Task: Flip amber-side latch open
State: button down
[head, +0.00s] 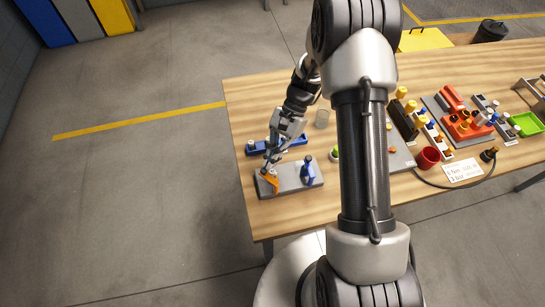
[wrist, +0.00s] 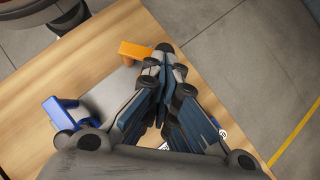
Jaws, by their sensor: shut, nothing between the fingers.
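The amber latch (head: 270,181) stands at the left end of a grey base plate (head: 291,184) on the wooden table. In the wrist view the amber latch (wrist: 136,51) shows just beyond the fingertips, to their left. A blue latch (head: 308,172) stands at the plate's right end, and it also shows in the wrist view (wrist: 62,113). My gripper (head: 266,170) is shut and empty, with its tips pointing down close beside the amber latch. I cannot tell whether they touch it. The fingers hide part of the plate in the wrist view.
A blue tray (head: 290,144) lies just behind the plate. To the right are a red cup (head: 428,158), a white card (head: 463,170) and a green tray (head: 526,124). The table's left edge is near the plate.

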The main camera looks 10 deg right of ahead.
jog(key=shift+s+a+n+g+h+p, duration=0.15)
jog(key=shift+a+n+g+h+p, duration=0.55)
jog(key=shift+n, duration=1.1)
dwell(1.7)
jog(key=shift+s+a+n+g+h, duration=0.2)
jog(key=shift+a+n+g+h, duration=0.1)
jog(key=shift+a+n+h, duration=0.5)
jog(key=shift+s+a+n+g+h, duration=0.25)
jog(key=shift+n+h, duration=0.35)
jog(key=shift+n, duration=0.4)
dwell(2.7)
